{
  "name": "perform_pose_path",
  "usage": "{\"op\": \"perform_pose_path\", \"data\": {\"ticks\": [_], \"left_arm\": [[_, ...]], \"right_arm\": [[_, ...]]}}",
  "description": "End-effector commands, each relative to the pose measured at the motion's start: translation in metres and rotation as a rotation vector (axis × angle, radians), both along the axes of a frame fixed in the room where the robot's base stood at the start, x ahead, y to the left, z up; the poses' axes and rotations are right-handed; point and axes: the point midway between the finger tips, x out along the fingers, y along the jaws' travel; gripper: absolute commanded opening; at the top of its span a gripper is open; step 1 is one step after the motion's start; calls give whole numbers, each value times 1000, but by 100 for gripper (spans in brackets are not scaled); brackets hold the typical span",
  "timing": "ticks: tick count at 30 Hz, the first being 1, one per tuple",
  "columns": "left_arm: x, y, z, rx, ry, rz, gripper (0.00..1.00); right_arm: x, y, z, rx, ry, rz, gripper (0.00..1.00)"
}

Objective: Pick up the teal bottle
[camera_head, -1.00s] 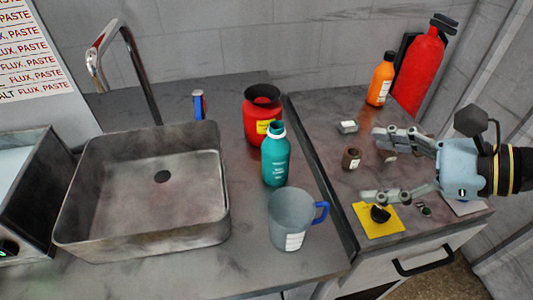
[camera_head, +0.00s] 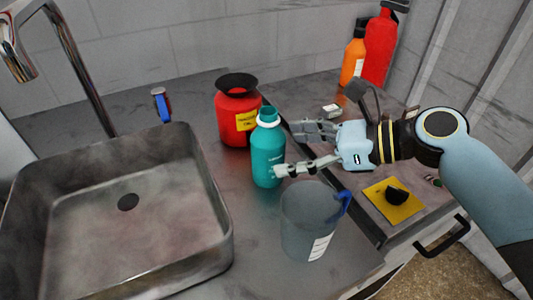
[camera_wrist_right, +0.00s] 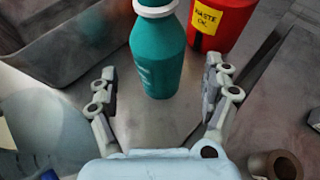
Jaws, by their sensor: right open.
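The teal bottle (camera_head: 268,150) stands upright on the grey counter, with a white ring at its open neck. My right gripper (camera_head: 284,150) is open, just right of the bottle in the head view, with its fingers pointing at it. In the right wrist view the bottle (camera_wrist_right: 157,55) stands ahead, centred between the two spread fingers (camera_wrist_right: 158,90). I cannot tell whether a fingertip touches it. The bottle's top is cut off in that view. My left gripper is not in view.
A red waste oil container (camera_head: 237,112) stands close behind the bottle. A grey translucent jug (camera_head: 308,222) with a blue handle stands in front. A metal sink (camera_head: 120,265) lies to the left. A yellow pad (camera_head: 394,203) with a black item lies on the right.

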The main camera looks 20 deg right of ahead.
Motion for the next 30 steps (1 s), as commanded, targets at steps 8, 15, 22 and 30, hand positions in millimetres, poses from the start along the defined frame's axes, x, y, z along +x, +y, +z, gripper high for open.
{"op": "perform_pose_path", "data": {"ticks": [8, 15, 22, 30], "left_arm": [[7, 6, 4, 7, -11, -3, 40], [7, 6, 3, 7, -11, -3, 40], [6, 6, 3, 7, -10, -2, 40], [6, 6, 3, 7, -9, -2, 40]], "right_arm": [[19, 32, -11, 4, 0, -1, 83], [26, 43, -18, -1, -1, 0, 83], [26, 43, -18, -1, 0, 0, 70], [26, 43, -18, -1, 0, 0, 34]]}}
